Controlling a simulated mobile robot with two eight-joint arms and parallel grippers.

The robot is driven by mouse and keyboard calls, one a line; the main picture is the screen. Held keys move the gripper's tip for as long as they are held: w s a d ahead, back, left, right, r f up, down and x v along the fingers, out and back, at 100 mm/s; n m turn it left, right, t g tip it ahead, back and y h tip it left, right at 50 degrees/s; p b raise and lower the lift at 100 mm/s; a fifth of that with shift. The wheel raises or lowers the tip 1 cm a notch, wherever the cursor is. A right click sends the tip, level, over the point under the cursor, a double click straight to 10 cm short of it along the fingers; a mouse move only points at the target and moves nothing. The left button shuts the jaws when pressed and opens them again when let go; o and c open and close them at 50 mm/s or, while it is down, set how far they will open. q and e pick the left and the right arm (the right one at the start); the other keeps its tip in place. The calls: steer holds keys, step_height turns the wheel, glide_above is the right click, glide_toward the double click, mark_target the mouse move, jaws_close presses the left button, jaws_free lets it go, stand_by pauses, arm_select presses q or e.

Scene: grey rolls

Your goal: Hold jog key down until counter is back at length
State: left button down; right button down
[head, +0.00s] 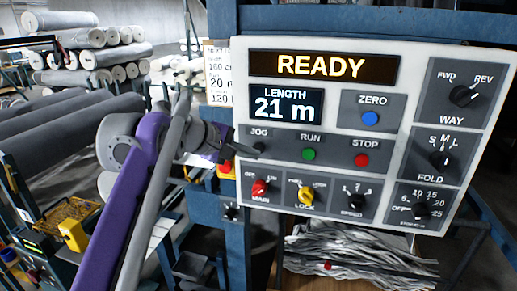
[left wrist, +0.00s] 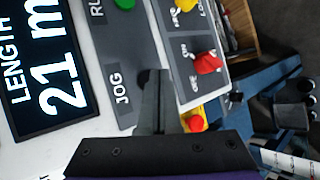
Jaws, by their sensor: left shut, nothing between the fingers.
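The control panel (head: 420,60) fills the right half of the head view. Its status display (head: 324,66) reads READY. The length counter (head: 287,104) reads 21 m and also shows in the left wrist view (left wrist: 42,60). The black jog key (head: 259,148) sits under the JOG label, left of the green RUN button (head: 309,154). My left gripper (left wrist: 150,85) is shut and empty. Its fingertips are at the jog key, partly covering it in the left wrist view; I cannot tell whether they press it. My right gripper is not in view.
The panel also has a red STOP button (head: 362,160), a blue ZERO button (head: 370,118), a red MAIN switch (head: 260,188), a yellow LOCK switch (head: 306,196) and a WAY knob (head: 463,95). A partly hidden paper card (head: 218,75) hangs left of it. Grey rolls (head: 62,118) lie at left.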

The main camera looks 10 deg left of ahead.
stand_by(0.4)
arm_select(q)
steer(key=shift+w+p, duration=0.35)
steer(key=shift+w, duration=0.15)
steer(key=shift+s, duration=0.1)
steer(key=shift+w+p, duration=0.3)
steer(key=shift+w, duration=0.2)
stand_by(0.3)
steer(key=shift+s, duration=0.1)
stand_by(0.9)
steer(key=shift+s, duration=0.75)
steer(key=shift+s, duration=0.1)
steer(key=shift+s+a, duration=0.1)
steer(key=shift+s, duration=2.35)
